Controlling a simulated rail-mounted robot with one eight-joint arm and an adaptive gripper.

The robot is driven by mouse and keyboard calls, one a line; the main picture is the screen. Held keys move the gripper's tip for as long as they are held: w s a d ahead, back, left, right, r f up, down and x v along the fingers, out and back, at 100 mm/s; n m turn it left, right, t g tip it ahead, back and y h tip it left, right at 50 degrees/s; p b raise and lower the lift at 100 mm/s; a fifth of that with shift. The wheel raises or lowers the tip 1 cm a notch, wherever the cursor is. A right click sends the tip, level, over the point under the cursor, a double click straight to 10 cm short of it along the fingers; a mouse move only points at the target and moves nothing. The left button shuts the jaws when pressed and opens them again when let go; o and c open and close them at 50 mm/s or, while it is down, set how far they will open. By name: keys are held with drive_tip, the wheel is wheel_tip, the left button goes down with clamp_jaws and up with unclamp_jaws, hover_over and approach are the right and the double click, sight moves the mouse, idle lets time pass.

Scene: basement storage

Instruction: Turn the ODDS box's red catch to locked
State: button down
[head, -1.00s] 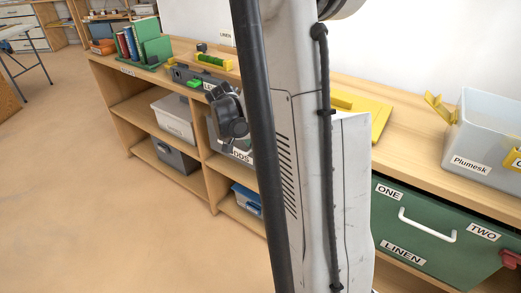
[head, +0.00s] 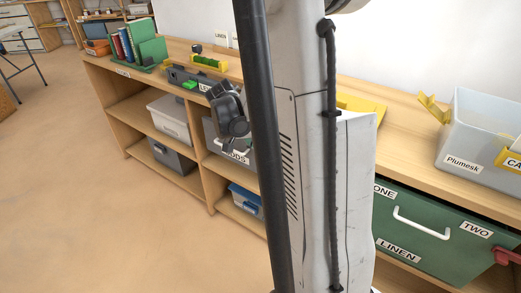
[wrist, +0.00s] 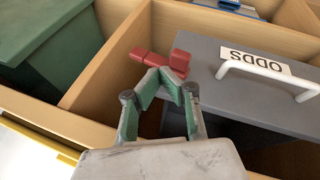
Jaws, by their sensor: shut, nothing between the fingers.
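The grey ODDS box (wrist: 235,85) shows in the wrist view with its label upside down and a white handle (wrist: 268,70). The red catch (wrist: 150,57) is at the box's left edge in that view, a bar with a raised block at its right end. My gripper (wrist: 160,76) is shut and empty, its green-padded fingertips close to the catch. Whether they touch it I cannot tell. In the head view the ODDS box (head: 237,157) sits in a shelf bay, partly hidden by my arm; the catch is hidden there.
Wooden shelf walls (wrist: 105,65) enclose the box, with a green bin (wrist: 45,40) in the neighbouring bay. In the head view a green LINEN drawer (head: 415,228) with a red catch (head: 507,257) is at the right. The Plumesk bin (head: 470,150) stands on top.

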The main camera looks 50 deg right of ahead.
drive_tip(key=w+a+r+p, duration=0.3)
drive_tip(key=w+r, duration=0.3)
drive_tip(key=r, duration=0.2)
drive_tip(key=shift+a, duration=0.75)
drive_tip(key=shift+a, duration=0.1)
drive_tip(key=s+a+r+n+t+y+p, duration=0.1)
drive_tip(key=s+a+r+n+t+p, duration=0.1)
drive_tip(key=a+r, duration=0.4)
drive_tip(key=s+a+r+n+t+y+p, duration=0.2)
drive_tip(key=s+a+r+n, duration=0.4)
drive_tip(key=a, duration=0.7)
drive_tip(key=s+a+r+n+t+y+p, duration=0.1)
drive_tip(key=s+a+r+n+t+p, duration=0.3)
drive_tip(key=a, duration=0.6)
drive_tip(key=shift+s+r+n+t+y, duration=0.35)
drive_tip(key=shift+r+n+t+y, duration=0.05)
drive_tip(key=shift+r+n+t, duration=0.45)
